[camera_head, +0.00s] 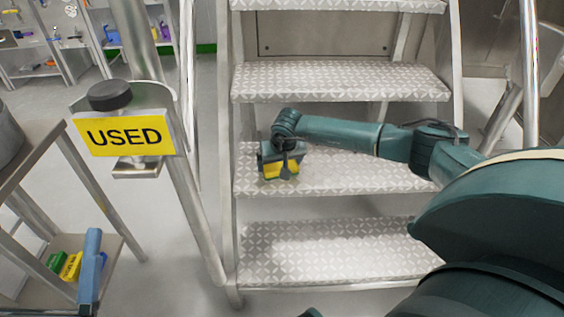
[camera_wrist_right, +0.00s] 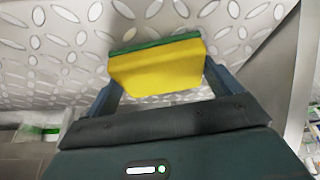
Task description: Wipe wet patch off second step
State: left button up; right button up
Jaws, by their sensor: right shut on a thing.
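My right gripper (camera_head: 285,155) is over the left part of the second step (camera_head: 345,172), counted from the lowest step in view. It is shut on a yellow and green sponge (camera_head: 281,171). In the right wrist view, the sponge (camera_wrist_right: 157,68) sits between the two fingers, its green side toward the patterned tread. I cannot tell if it touches the tread. I cannot make out a clear wet patch on the second step; the gripper and arm cover part of it.
The lowest step (camera_head: 255,272) has a pale, bright area. A yellow USED sign (camera_head: 125,135) hangs by the left stair rail. A metal cart (camera_head: 120,245) at left holds green and yellow items (camera_head: 70,266). A higher step (camera_head: 340,82) lies above the arm.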

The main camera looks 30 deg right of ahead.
jog(key=shift+r, duration=0.1)
jog(key=shift+r+p, duration=2.35)
jog(key=shift+r, duration=0.55)
jog(key=shift+r, duration=0.1)
jog(key=shift+r+p, duration=1.25)
jog(key=shift+r, duration=0.25)
jog(key=shift+f, duration=0.1)
